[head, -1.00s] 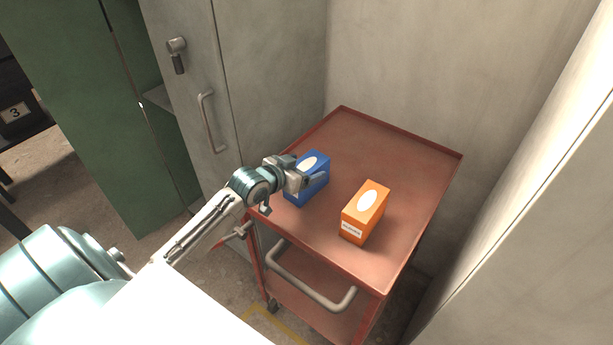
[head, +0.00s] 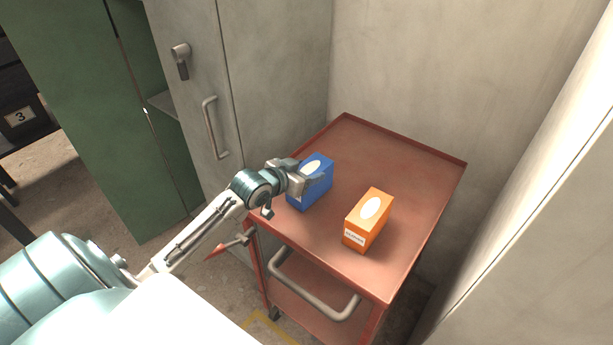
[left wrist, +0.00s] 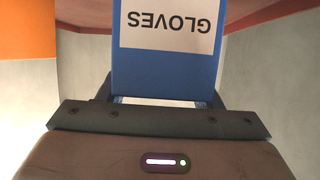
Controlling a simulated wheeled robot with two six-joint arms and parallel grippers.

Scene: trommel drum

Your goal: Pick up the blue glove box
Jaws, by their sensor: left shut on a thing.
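The blue glove box (head: 311,190) stands on the red cart top at its left side, with a white oval opening on top. My left gripper (head: 312,178) is shut on it, with fingers around its upper part. In the left wrist view the blue box (left wrist: 165,68) sits between the fingers, and its white label reads GLOVES upside down. Whether its base touches the cart or is slightly raised, I cannot tell. My right gripper is not in view.
An orange box (head: 368,220) stands to the right of the blue box on the red cart (head: 408,150). The cart has a raised rim and a front handle (head: 313,290). A grey cabinet (head: 190,100) stands left; walls close in behind. The cart top's back is clear.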

